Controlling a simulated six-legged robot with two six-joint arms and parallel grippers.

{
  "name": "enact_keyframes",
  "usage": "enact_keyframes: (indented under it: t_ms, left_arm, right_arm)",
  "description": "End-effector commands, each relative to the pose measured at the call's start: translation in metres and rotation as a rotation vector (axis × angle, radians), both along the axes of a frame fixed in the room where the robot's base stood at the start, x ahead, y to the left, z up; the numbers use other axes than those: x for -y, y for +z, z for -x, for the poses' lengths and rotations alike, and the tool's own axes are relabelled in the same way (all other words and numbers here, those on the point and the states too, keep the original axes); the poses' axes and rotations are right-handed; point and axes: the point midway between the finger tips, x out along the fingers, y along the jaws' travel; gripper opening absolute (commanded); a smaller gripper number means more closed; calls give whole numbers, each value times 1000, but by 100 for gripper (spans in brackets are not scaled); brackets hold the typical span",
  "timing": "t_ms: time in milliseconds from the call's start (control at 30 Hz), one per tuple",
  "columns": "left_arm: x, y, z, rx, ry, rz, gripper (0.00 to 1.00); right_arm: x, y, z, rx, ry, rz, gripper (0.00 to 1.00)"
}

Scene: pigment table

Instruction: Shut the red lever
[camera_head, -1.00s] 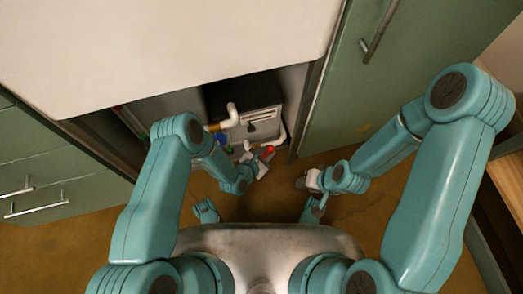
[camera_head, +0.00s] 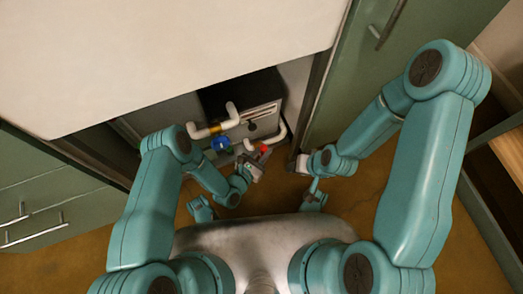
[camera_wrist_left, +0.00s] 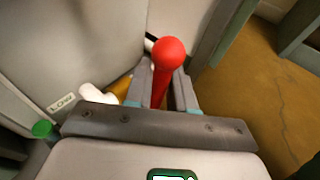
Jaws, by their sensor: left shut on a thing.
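The red lever has a round red knob (camera_wrist_left: 168,52) on a red stem in the left wrist view. My left gripper (camera_wrist_left: 168,88) is shut on the stem, with a finger on each side and the knob standing out above them. In the head view the red lever (camera_head: 264,149) is a small red spot at the open cabinet's front. My left gripper (camera_head: 256,166) is there beside it. My right gripper (camera_head: 301,164) is to the right, apart from the lever; its jaws are too small to read.
Inside the cabinet are white pipes (camera_head: 232,116), a blue round part (camera_head: 221,143) and a grey box (camera_head: 262,118). A green knob (camera_wrist_left: 42,129) and a "LOW" label (camera_wrist_left: 60,103) show in the left wrist view. The white countertop (camera_head: 160,60) overhangs. An open green door (camera_head: 360,70) stands right.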

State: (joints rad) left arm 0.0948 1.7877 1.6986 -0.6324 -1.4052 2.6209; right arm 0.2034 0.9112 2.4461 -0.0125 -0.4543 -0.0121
Motion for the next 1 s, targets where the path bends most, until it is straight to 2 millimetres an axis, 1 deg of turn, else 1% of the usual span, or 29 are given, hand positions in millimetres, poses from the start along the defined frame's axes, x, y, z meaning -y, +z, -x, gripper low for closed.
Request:
enact_keyframes:
  t_ms: [533, 567, 600, 633, 1000]
  left_arm:
    - [0, 0, -2, 8, 4, 25, 0]
    - [0, 0, -2, 8, 4, 25, 27]
    - [0, 0, -2, 8, 4, 25, 40]
    - [0, 0, -2, 8, 4, 25, 43]
    - [-1, 0, -2, 8, 1, 24, 43]
  right_arm:
    - [0, -2, -2, 6, -1, 1, 41]
    - [0, -2, -2, 6, -1, 1, 41]
    - [0, -2, -2, 6, -1, 1, 41]
    - [0, -2, -2, 6, -1, 1, 41]
    - [0, -2, -2, 6, -1, 1, 41]
